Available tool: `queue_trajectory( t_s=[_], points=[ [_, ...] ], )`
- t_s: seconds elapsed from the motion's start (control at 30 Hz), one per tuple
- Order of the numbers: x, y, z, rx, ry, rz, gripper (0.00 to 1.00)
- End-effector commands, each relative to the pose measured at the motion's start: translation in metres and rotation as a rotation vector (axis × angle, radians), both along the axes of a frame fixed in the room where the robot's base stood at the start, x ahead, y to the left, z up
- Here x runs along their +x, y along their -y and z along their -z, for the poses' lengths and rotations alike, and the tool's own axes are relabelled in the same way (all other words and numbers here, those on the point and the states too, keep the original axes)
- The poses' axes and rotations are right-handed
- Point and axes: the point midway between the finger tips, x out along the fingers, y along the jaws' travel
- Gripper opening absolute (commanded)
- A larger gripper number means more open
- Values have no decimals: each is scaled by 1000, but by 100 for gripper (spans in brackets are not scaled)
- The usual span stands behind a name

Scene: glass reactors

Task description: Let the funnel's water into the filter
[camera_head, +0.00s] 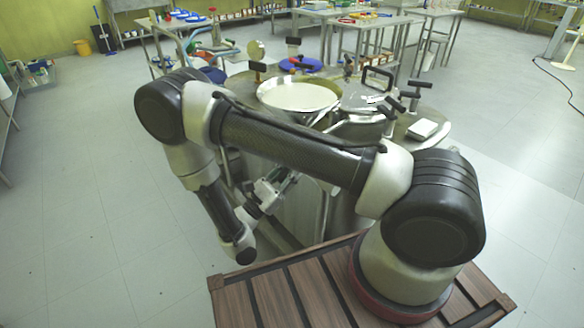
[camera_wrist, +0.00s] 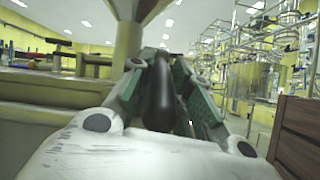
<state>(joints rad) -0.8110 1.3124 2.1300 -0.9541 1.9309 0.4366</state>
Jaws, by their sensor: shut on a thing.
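A wide round vessel (camera_head: 297,95) with a pale, whitish inside sits open in the top of a steel apparatus; it looks like the funnel. A lidded steel vessel (camera_head: 362,103) with dark handles stands to its right; I cannot tell whether it is the filter. My gripper (camera_head: 284,182) is low at the apparatus's near side, below the top plate. In the wrist view my gripper (camera_wrist: 160,64) is shut on a dark rounded handle (camera_wrist: 159,98), pointing towards the camera. A pale flared part (camera_wrist: 136,10) is above it. What the handle joins is hidden, and no water flow shows.
The round steel top (camera_head: 436,143) carries several black T-handles and a small white box (camera_head: 422,129). Work tables (camera_head: 365,24) stand behind. Glass reactors on frames (camera_wrist: 270,60) show at right in the wrist view. The floor (camera_head: 80,200) at left is clear.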

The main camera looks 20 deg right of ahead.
Motion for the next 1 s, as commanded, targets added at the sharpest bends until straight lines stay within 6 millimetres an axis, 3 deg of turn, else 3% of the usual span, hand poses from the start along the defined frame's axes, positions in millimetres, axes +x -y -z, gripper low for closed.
queue_trajectory(
  t_s=[0.17, 0.2, 0.3, 0.67, 1.0],
  points=[
    [0, 0, 1, 4, -1, -1, 0],
    [0, 0, 1, 4, -1, -1, 27],
    [0, 0, 1, 4, -1, -1, 43],
    [-1, -4, 2, 3, -1, -2, 43],
    [-18, -58, 36, 4, 1, -5, 43]
  ],
)
